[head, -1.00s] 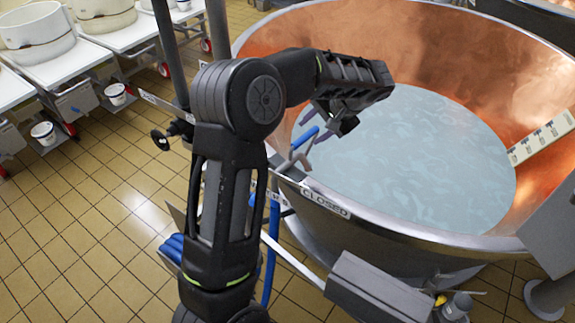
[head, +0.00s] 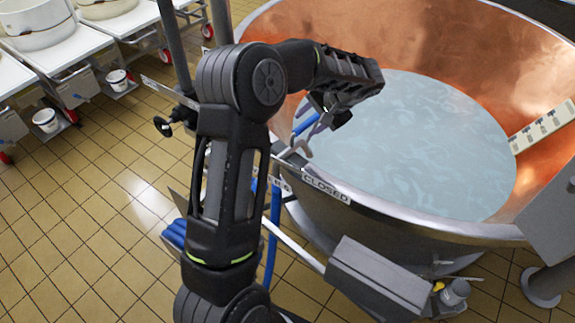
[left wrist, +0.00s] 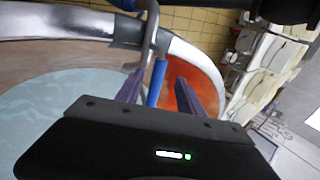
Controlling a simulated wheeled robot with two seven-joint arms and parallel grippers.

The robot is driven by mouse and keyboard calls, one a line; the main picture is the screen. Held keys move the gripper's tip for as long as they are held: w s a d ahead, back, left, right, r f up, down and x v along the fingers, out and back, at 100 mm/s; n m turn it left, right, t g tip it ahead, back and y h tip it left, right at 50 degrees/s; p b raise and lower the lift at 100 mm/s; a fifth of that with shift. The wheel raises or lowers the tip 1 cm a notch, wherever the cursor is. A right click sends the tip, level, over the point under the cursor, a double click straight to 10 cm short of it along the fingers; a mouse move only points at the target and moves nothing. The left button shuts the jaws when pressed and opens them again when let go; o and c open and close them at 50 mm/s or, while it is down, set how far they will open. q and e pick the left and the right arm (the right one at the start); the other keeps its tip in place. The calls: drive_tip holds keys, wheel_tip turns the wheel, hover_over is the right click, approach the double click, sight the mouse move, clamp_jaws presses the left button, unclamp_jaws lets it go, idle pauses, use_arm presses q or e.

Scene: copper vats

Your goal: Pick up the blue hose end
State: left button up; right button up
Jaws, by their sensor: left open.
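The blue hose end (head: 305,124) sticks up over the near left rim of the copper vat, beside a bent metal hook. In the left wrist view the blue hose end (left wrist: 157,82) stands between my two purple fingers, with no clear contact visible. My left gripper (head: 312,117) is open at the hose end, over the vat's rim. Its fingers also show in the left wrist view (left wrist: 159,88), apart on either side of the hose. My forearm and gripper body partly cover this spot in the head view. My right gripper is not in view.
The copper vat (head: 460,85) holds pale liquid. Its steel rim carries a CLOSED label (head: 326,188). A blue hose (head: 272,235) hangs down outside the vat. A grey box (head: 375,280) sits low at the front. White tables (head: 60,58) stand left; tiled floor lies between.

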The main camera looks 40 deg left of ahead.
sight(301, 128)
use_arm(q)
drive_tip(key=p+x, duration=0.1)
drive_tip(key=x, duration=0.3)
drive_tip(key=shift+f, duration=0.25)
clamp_jaws()
idle(0.6)
drive_tip(key=shift+r, duration=0.1)
